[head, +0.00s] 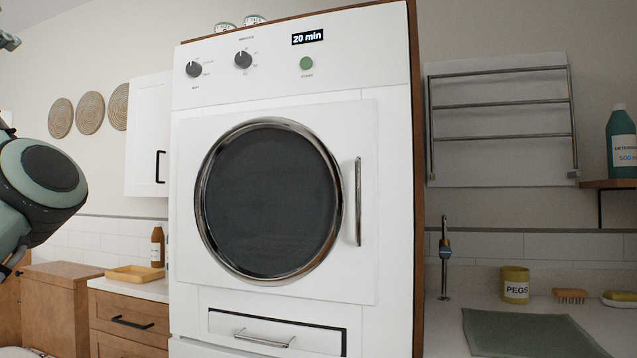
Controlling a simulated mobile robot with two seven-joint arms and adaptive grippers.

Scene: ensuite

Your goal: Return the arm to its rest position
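Part of my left arm (38,190), teal and dark grey, comes in at the left edge of the head view, in front of the wall and left of the dryer. A small dark metallic piece at the top left corner looks like the tip of my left gripper (8,41). It is cut off by the frame edge, so its opening and anything in it are hidden. It is well apart from the dryer. My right arm and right gripper are out of view.
A white dryer (385,240) fills the middle, its round-windowed door shut and its display reading "20 min". A counter with a pegs pot (515,285), a green mat (530,333) and a tap (444,262) is at right. A yellow tray (134,274) and brown bottle (157,246) stand at left.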

